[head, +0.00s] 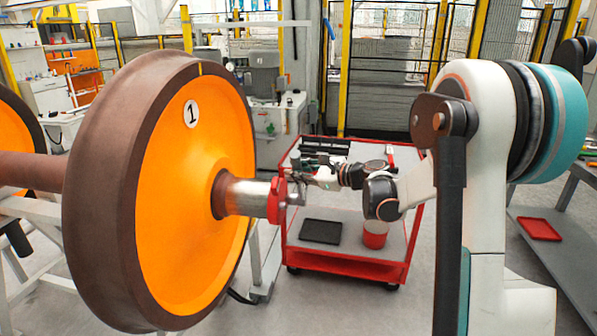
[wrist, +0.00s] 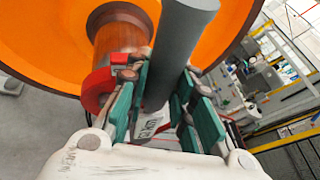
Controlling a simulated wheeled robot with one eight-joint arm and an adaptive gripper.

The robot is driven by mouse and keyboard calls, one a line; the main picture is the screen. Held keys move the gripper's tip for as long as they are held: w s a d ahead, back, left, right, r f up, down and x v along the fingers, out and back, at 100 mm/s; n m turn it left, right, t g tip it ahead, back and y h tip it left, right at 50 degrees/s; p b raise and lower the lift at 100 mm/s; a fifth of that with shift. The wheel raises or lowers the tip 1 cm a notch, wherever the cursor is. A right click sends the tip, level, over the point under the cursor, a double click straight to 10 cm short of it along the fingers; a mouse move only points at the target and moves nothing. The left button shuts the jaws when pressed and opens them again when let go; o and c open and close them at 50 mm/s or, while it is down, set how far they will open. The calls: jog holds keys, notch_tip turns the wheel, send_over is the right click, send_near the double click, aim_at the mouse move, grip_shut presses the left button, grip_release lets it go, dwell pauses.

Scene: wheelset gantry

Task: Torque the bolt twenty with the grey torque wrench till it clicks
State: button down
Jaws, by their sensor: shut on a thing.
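My gripper (wrist: 163,95) is shut on the grey torque wrench (wrist: 182,45), a thick dark grey bar between the teal finger pads. The bar runs up and away toward the wheel. In the head view my gripper (head: 322,176) is beside the axle end, just right of the red ring (head: 277,200). The red part (wrist: 98,88) also shows left of the fingers in the wrist view. Bolt twenty cannot be made out in either view. The working end of the wrench is not clear, so I cannot tell whether it touches a bolt.
The orange wheel (head: 160,200) marked 1 fills the left, with its steel axle end (head: 245,196) pointing right. A red trolley (head: 345,262) stands behind my gripper, bearing a black tray (head: 321,231) and a red container (head: 375,236). A grey bench (head: 560,250) with a red tray (head: 539,229) is at right.

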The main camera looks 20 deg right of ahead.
jog(key=shift+w+a, duration=0.1)
jog(key=shift+a, duration=0.05)
dwell(0.4)
jog(key=shift+w+d+r+m+g+p, duration=0.25)
jog(key=shift+w+d+r+m+p, duration=0.15)
jog(key=shift+w+p, duration=0.2)
jog(key=shift+w+d+r+m+g+p, duration=0.3)
jog(key=shift+w+d+r+p, duration=0.15)
jog(key=shift+w, duration=0.2)
jog(key=shift+w+d, duration=0.25)
jog(key=shift+w, duration=0.05)
jog(key=w+d+m+p, duration=0.1)
jog(key=w+d+m+g+p, duration=0.1)
jog(key=w, duration=0.1)
jog(key=shift+w+d+r+g, duration=0.15)
jog(key=shift+r+g, duration=0.1)
jog(key=shift+r, duration=0.15)
